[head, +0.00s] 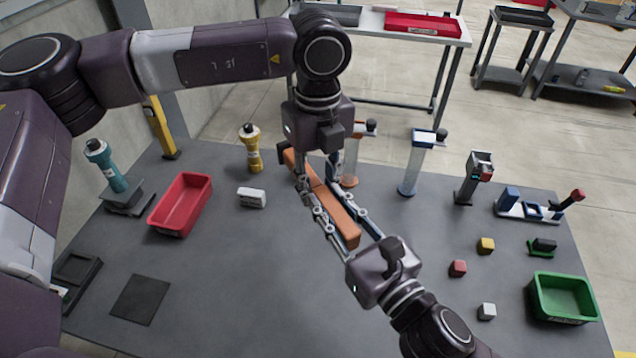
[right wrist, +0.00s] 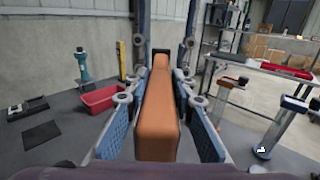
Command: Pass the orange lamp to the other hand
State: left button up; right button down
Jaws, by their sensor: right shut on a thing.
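The orange lamp (head: 335,212) is a long orange bar held above the table, slanting from upper left to lower right in the head view. My right gripper (head: 316,205) is shut on it, its long fingers along both sides. The lamp also shows in the right wrist view (right wrist: 158,115), running away from the camera between the blue finger pads. My left gripper (head: 312,180) comes down from above at the lamp's far part. Its fingers (right wrist: 164,55) stand on either side of the lamp there, with gaps showing, so it looks open. Its fingertips are partly hidden.
A red bin (head: 180,204), a white box (head: 252,197) and a yellow-topped device (head: 250,148) stand to the left. A green bin (head: 563,298) and small coloured blocks (head: 457,268) lie to the right. The table's front middle (head: 260,300) is clear.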

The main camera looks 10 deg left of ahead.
pick_arm(q)
grip_shut()
jog(key=shift+d, duration=0.1)
pick_arm(e)
jog(key=c, duration=1.6)
grip_release()
jog(key=shift+s, duration=0.1)
